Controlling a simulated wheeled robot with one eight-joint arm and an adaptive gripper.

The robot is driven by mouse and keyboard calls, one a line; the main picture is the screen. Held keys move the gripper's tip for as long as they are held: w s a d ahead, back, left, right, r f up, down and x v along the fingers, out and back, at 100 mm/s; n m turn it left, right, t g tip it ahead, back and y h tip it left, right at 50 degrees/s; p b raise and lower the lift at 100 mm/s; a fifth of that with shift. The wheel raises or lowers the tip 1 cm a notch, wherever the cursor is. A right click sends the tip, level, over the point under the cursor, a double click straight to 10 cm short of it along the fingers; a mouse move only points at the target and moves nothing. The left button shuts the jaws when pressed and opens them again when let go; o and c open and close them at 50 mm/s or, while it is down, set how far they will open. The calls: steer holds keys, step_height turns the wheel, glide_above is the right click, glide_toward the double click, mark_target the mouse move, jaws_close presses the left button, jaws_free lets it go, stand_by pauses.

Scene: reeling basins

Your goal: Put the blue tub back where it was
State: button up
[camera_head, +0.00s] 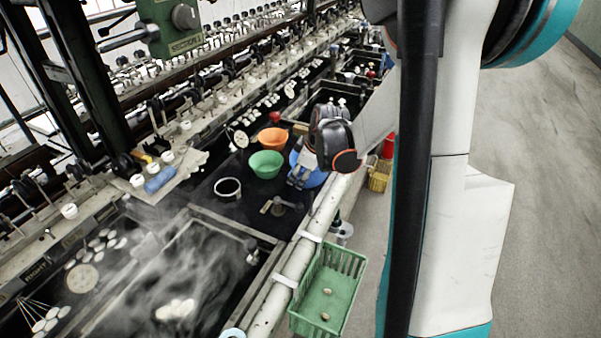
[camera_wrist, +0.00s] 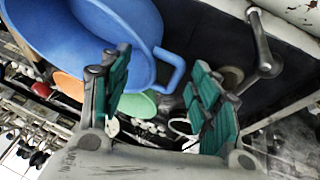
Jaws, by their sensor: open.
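The blue tub (camera_head: 317,180) sits on the dark bench surface near the pale front rail, partly hidden behind my gripper (camera_head: 300,172) in the head view. In the wrist view the blue tub (camera_wrist: 100,38) fills the upper left, its inside showing and its loop handle (camera_wrist: 178,72) pointing right. My gripper (camera_wrist: 162,68) is open, with green-padded fingers apart. The handle shows in the gap between the fingers. I cannot tell whether either finger touches it.
A green bowl (camera_head: 266,165) and an orange bowl (camera_head: 272,139) stand left of the tub. A white-rimmed dark pot (camera_head: 228,189) and a metal crank (camera_head: 281,207) are nearer. A green crate (camera_head: 328,290) hangs outside the rail; a yellow basket (camera_head: 379,176) is right.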

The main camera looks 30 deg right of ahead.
steer(key=p+v, duration=0.3)
steer(key=v, duration=0.7)
steer(key=shift+r, duration=0.2)
steer(key=shift+s, duration=0.1)
